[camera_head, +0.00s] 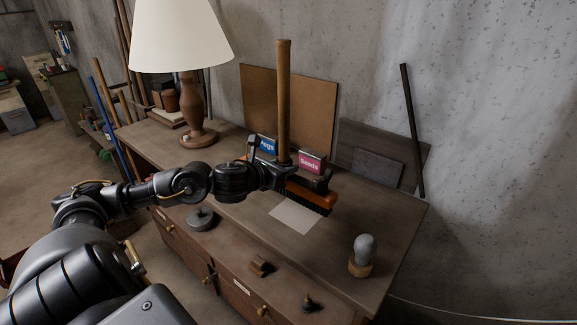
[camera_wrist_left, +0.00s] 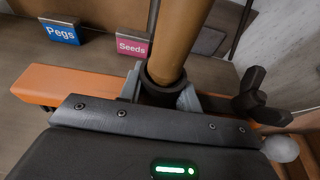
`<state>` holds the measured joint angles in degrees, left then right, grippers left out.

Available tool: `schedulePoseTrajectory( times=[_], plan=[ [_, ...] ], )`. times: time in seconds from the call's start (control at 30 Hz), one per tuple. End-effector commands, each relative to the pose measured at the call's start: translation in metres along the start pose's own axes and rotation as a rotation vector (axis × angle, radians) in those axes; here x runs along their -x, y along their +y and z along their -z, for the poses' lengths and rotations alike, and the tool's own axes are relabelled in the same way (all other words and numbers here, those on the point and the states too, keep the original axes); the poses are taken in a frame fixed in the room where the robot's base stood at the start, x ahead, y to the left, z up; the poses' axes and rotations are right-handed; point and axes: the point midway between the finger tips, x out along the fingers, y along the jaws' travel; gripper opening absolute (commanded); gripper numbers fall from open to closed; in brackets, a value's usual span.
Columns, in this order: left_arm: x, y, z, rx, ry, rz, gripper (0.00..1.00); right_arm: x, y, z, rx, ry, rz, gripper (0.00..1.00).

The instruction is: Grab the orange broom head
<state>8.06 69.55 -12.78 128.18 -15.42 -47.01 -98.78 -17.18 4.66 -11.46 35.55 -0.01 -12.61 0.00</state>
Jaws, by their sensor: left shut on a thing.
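The orange broom head (camera_head: 312,195) has dark bristles and a wooden handle (camera_head: 284,100) standing upright from it. In the left wrist view the orange broom head (camera_wrist_left: 68,84) stretches out to the left under the gripper. My left gripper (camera_head: 282,174) is at the foot of the handle. Its grey fingers (camera_wrist_left: 165,98) sit on either side of the dark socket (camera_wrist_left: 163,86) that joins handle and head, shut on it. The middle of the head is hidden by my gripper. I cannot tell whether the bristles touch the bench. My right gripper is not in view.
The bench (camera_head: 235,205) holds a lamp (camera_head: 198,110), a blue Pegs sign (camera_head: 267,145), a pink Seeds sign (camera_head: 311,162), a white sheet (camera_head: 294,216), a grey weight (camera_head: 203,219) and a bulb on a wooden base (camera_head: 363,256). Boards (camera_head: 290,105) lean on the wall behind.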

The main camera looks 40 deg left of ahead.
Motion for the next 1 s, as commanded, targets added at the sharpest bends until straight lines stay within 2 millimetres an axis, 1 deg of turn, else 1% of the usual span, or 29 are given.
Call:
schedulePoseTrajectory(
  times=[0.03, 0.1, 0.3, 0.4, 0.63, 0.8, 1.0],
  plan=[
    [0.015, -0.007, -0.001, -0.006, 0.001, 0.004, 0.0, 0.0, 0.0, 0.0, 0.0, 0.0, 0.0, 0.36],
    [0.031, -0.014, -0.003, -0.005, 0.001, 0.003, 0.0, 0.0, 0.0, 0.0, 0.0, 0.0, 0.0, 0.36],
    [0.063, -0.028, -0.008, -0.002, 0.0, 0.004, 0.0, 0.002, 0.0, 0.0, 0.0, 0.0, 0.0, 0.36],
    [0.068, -0.031, -0.011, 0.006, 0.001, 0.006, 0.0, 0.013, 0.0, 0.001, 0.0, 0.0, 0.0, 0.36],
    [0.079, -0.036, -0.013, 0.005, 0.0, 0.007, 0.0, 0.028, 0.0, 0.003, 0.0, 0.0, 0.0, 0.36],
    [0.083, -0.036, -0.013, 0.003, -0.001, 0.003, 0.0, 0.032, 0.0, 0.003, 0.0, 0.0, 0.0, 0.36],
    [0.084, -0.036, -0.012, 0.002, -0.002, 0.001, 0.0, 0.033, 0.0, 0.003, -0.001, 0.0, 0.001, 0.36]
  ],
)
